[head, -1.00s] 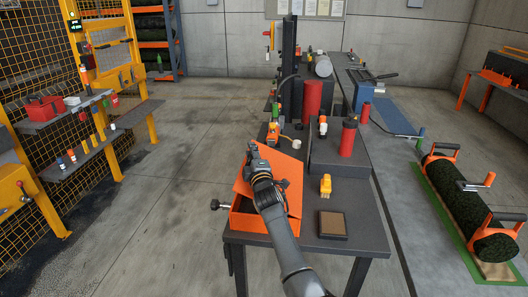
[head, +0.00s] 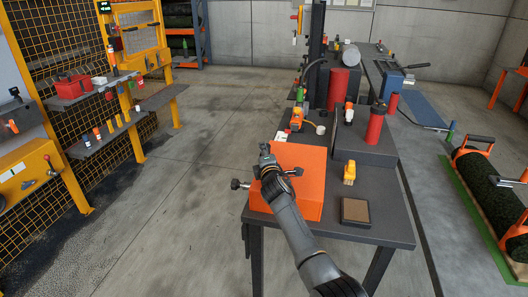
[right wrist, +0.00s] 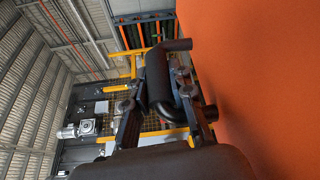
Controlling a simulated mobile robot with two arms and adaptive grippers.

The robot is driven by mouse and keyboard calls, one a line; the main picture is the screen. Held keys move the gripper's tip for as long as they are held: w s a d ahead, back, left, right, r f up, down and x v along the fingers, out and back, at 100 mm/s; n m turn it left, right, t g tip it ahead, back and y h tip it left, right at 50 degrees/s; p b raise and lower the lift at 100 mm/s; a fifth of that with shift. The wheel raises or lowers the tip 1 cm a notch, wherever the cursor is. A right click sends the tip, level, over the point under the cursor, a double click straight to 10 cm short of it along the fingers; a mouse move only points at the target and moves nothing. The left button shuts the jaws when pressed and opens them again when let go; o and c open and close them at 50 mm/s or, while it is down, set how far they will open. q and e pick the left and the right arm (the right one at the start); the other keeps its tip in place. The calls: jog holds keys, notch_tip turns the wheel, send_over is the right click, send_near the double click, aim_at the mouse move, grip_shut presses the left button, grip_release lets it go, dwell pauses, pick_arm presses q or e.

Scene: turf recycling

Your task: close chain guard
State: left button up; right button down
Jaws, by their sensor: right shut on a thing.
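The orange chain guard (head: 300,178) sits on the near left end of the dark workbench. Its broad orange panel lies down over its base, and no open gap shows from the head view. In the right wrist view its orange face (right wrist: 265,70) fills the right side. My right gripper (head: 266,158) is at the guard's left edge, partly hiding it. In the right wrist view the right gripper (right wrist: 158,95) is shut on a black bar handle (right wrist: 160,72) beside the orange face. My left gripper is not in view.
The workbench (head: 375,225) carries a yellow object (head: 349,173), a brown-topped block (head: 355,211) and a red cylinder (head: 375,127) near the guard. A black knob (head: 236,184) sticks out left of the guard. The floor to the left is clear.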

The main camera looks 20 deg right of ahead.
jog(key=c, duration=1.3)
grip_release()
jog(key=shift+d, duration=0.3)
jog(key=shift+o, duration=0.8)
jog(key=shift+w+d+f, duration=0.1)
jog(key=shift+w+f, duration=0.1)
jog(key=shift+s+a+r, duration=0.1)
jog(key=shift+s+a, duration=0.05)
jog(key=shift+a, duration=0.05)
jog(key=s, duration=0.4)
jog(key=s+a, duration=0.1)
jog(key=s, duration=0.2)
jog(key=s+r, duration=0.1)
jog(key=s, duration=0.3)
jog(key=shift+s+a, duration=0.3)
jog(key=shift+a, duration=0.1)
jog(key=shift+f, duration=0.15)
